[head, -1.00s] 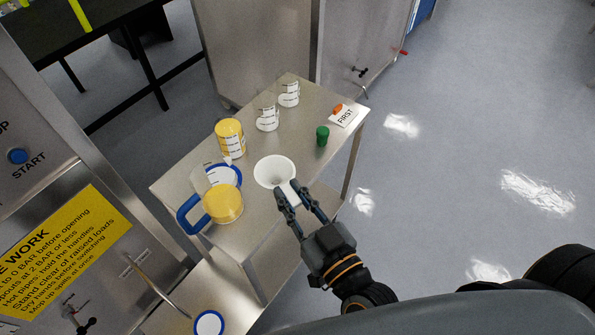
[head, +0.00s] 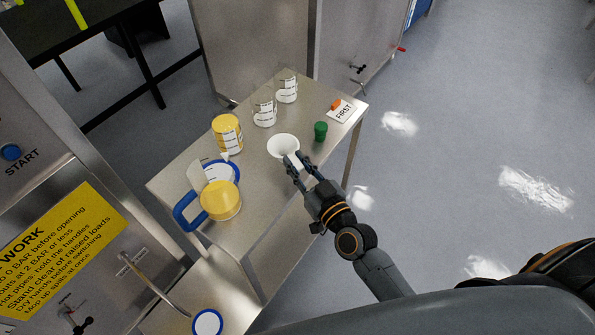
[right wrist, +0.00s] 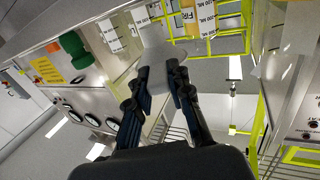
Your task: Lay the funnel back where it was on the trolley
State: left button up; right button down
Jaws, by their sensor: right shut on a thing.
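The white funnel (head: 283,145) shows over the right part of the trolley top (head: 262,190), its wide mouth facing up. My right gripper (head: 293,160) is shut on its narrow end, coming in from the trolley's front right edge. I cannot tell whether the funnel touches the trolley top. My left gripper is not in view.
A yellow-filled jug (head: 220,201) with a blue handle and a yellow-and-white container (head: 227,134) stand left of the funnel. White-labelled containers (head: 264,113) and a FIRST card (head: 342,112) are farther back.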

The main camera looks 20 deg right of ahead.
notch_tip(320, 180, down, 2)
jog(key=shift+f, duration=0.25)
jog(key=shift+s, duration=0.1)
jog(key=shift+f, duration=0.1)
jog(key=c, duration=1.2)
grip_release()
